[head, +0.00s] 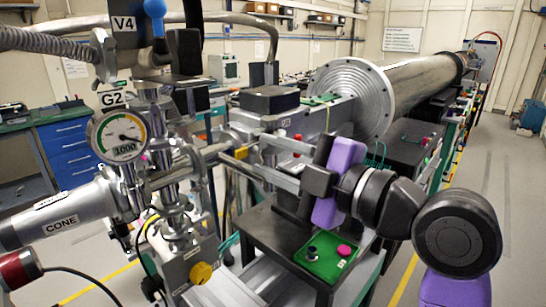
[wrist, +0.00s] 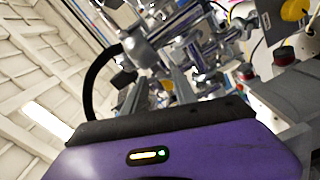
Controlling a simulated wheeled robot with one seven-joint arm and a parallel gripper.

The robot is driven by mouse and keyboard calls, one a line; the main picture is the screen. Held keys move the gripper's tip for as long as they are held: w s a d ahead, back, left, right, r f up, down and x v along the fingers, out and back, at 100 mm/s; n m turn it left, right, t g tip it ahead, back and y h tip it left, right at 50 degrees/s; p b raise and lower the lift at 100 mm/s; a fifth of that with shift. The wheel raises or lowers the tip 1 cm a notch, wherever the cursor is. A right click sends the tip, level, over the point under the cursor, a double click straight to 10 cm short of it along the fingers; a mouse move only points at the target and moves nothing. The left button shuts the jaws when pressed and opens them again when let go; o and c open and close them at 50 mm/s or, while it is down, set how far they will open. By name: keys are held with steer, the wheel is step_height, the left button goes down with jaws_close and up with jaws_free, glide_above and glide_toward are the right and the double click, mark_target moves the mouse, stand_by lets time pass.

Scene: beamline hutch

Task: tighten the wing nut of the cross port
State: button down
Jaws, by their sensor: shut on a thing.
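The cross port (head: 176,170) is the shiny metal vacuum fitting beside the gauge marked G2, left of centre in the head view. In the wrist view, metal fittings (wrist: 203,52) crowd the space ahead of my fingers. My gripper (head: 228,154), with its purple body, reaches in from the right with its fingers pointing left at the fittings. It also shows in the wrist view (wrist: 155,82), with its fingers close together at the metalwork. It is shut on the wing nut, which is small and mostly hidden at the fingertips.
The G2 dial gauge (head: 119,136), the tube marked CONE (head: 62,217) and a yellow knob (head: 201,273) crowd the left. A large flanged steel tube (head: 355,97) runs behind. Floor at right is clear.

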stand_by(0.3)
steer(key=c, duration=1)
jaws_free()
steer(key=shift+o, duration=0.2)
steer(key=b+v, duration=0.1)
steer(key=v, duration=0.6)
steer(key=shift+s+d+b, duration=0.25)
steer(key=shift+d+b, duration=0.1)
